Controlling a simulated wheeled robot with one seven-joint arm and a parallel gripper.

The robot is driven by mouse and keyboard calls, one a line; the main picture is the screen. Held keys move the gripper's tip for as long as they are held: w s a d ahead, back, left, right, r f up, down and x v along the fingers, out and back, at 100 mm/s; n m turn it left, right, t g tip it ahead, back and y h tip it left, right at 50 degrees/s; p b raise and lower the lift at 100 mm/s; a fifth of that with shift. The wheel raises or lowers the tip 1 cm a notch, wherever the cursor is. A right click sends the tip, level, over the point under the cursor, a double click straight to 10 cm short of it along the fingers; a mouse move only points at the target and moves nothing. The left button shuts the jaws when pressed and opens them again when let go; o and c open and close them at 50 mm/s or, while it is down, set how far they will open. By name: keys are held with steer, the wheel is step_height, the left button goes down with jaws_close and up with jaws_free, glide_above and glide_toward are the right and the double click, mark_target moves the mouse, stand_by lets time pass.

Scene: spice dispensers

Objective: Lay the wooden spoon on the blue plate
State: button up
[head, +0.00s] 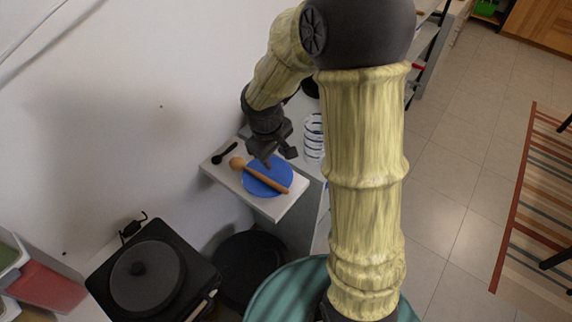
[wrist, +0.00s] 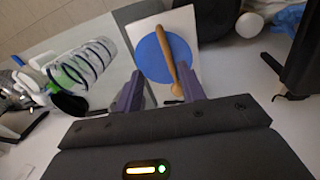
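The blue plate (head: 283,170) lies on a small white shelf in the head view. It also shows in the wrist view (wrist: 150,60). The wooden spoon (head: 262,178) lies across the plate, its rounded head past the plate's left edge, its handle pointing to the lower right. It also shows in the wrist view (wrist: 168,58). My gripper (head: 280,157) is above the plate, apart from the spoon as far as I can tell. In the wrist view my gripper (wrist: 160,73) has its fingers spread wide with nothing held between them.
A black spoon (head: 225,153) lies on the white shelf (head: 270,208) beside the plate. A striped stack of glass or dishes (head: 314,138) stands to the right. A black appliance with a round lid (head: 147,276) is at lower left. A wall borders the shelf.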

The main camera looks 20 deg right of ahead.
steer(key=s+d+r+m+t+y, duration=0.1)
steer(key=s+d+r+m, duration=0.2)
steer(key=s+m, duration=0.3)
steer(key=s, duration=0.5)
steer(key=shift+s+m, duration=0.15)
steer(key=shift+m, duration=0.15)
